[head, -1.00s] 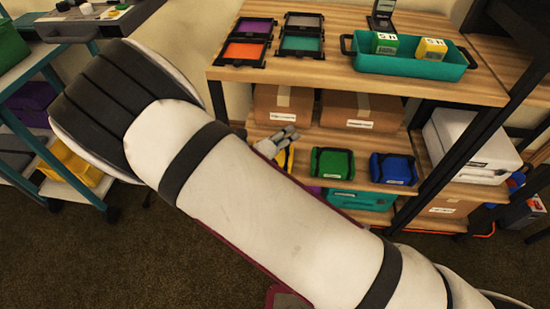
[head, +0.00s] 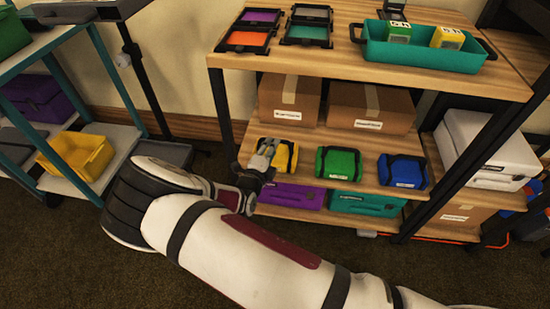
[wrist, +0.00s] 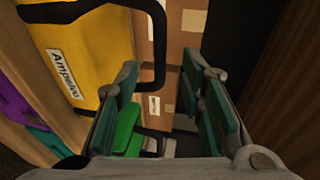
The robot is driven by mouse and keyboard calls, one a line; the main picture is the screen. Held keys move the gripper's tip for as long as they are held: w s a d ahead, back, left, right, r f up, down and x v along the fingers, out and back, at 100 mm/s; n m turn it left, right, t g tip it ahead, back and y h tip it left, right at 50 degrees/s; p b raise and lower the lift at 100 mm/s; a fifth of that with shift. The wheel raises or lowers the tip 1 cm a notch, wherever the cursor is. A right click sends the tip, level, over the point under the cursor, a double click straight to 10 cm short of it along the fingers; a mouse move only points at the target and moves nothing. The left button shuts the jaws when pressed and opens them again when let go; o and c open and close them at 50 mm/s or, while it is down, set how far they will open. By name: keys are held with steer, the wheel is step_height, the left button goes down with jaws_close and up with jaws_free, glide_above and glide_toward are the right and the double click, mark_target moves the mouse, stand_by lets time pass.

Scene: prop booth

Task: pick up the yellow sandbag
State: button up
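The yellow sandbag (head: 285,155) sits at the left end of the middle shelf, partly hidden behind my gripper (head: 266,150). In the wrist view the yellow sandbag (wrist: 82,60) fills the upper left, with a white label on its side. Its black handle (wrist: 160,45) sticks out toward the middle of the picture. My gripper (wrist: 162,85) is open, its two green-padded fingers well apart. The handle's outer bar shows between the fingertips in the picture; I see no grip on it. Whether the fingers touch the handle, I cannot tell.
A green sandbag (head: 338,164) and a blue sandbag (head: 402,171) sit to the right on the same shelf. Cardboard boxes (head: 289,98) stand behind. The tabletop (head: 340,65) overhangs, holding a teal tray (head: 419,50). Purple (head: 293,195) and teal (head: 366,204) cases lie below.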

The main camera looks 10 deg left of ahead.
steer(key=b+x, duration=0.2)
steer(key=x, duration=0.3)
steer(key=shift+w+d+f, duration=0.15)
steer(key=shift+w+f, duration=0.05)
steer(key=shift+w, duration=0.15)
jaws_close()
steer(key=shift+w+r, duration=0.1)
steer(key=shift+r, duration=0.15)
